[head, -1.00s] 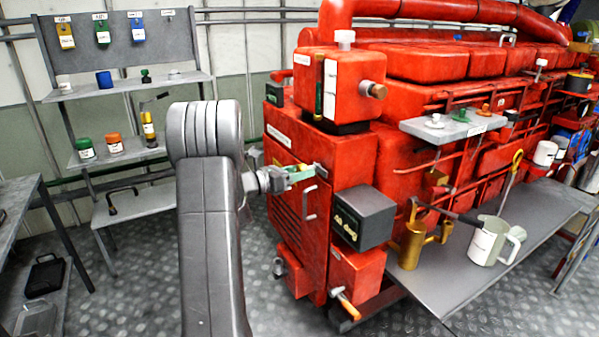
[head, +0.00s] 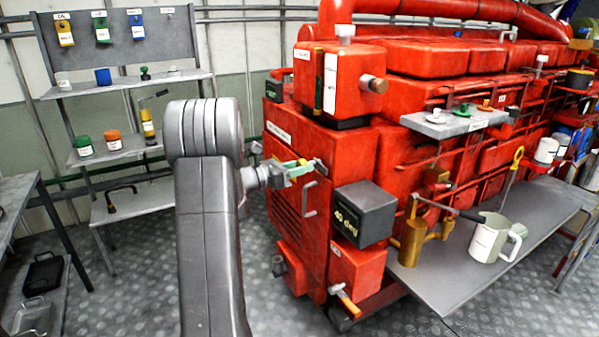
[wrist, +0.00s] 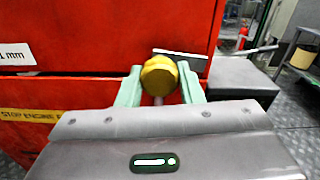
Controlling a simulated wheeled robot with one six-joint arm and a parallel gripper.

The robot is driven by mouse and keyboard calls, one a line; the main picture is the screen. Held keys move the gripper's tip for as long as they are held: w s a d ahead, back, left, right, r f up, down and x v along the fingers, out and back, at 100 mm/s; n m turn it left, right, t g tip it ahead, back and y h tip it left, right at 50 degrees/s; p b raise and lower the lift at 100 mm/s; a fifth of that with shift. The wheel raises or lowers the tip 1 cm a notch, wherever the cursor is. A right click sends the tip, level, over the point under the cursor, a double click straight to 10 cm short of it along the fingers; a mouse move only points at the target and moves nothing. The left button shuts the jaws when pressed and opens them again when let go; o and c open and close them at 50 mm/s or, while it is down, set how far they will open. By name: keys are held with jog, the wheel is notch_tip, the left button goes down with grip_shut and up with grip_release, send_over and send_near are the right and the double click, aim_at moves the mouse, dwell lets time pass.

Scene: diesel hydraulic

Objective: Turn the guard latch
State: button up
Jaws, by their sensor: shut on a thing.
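The guard latch shows in the wrist view as a rounded gold knob (wrist: 159,75) on a short stem, in front of the red engine panel. In the head view it is a small fitting (head: 319,166) at the upper edge of the engine's red end guard (head: 300,190), mostly hidden by the fingers. My gripper (head: 299,168) reaches it from the left with green fingers. In the wrist view my gripper (wrist: 160,88) has one finger on each side of the knob and is shut on it. A dark flat bar sits just behind the knob.
A dark box (head: 363,213) marked "40 deg" sticks out right of the guard. Below it is a red box with an orange-handled lever (head: 346,301). A grey bench (head: 470,262) at right holds a gold can and white jug. Shelves (head: 122,150) stand at left.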

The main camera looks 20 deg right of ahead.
jog(key=m+b, duration=0.2)
jog(key=b, duration=0.1)
jog(key=m+b, duration=0.2)
jog(key=shift+f+b, duration=0.35)
jog(key=shift+b, duration=0.05)
jog(key=m+b, duration=0.4)
jog(key=b, duration=0.2)
jog(key=shift+w+m, duration=0.1)
jog(key=shift+m, duration=0.3)
jog(key=m+b, duration=0.4)
jog(key=b, duration=0.1)
jog(key=shift+b, duration=0.3)
jog(key=m+b, duration=0.3)
jog(key=shift+r+m, duration=0.3)
jog(key=shift+m+b, duration=0.3)
jog(key=shift+b, duration=0.05)
jog(key=o, duration=1)
jog(key=shift+r, duration=0.1)
jog(key=shift+c, duration=0.2)
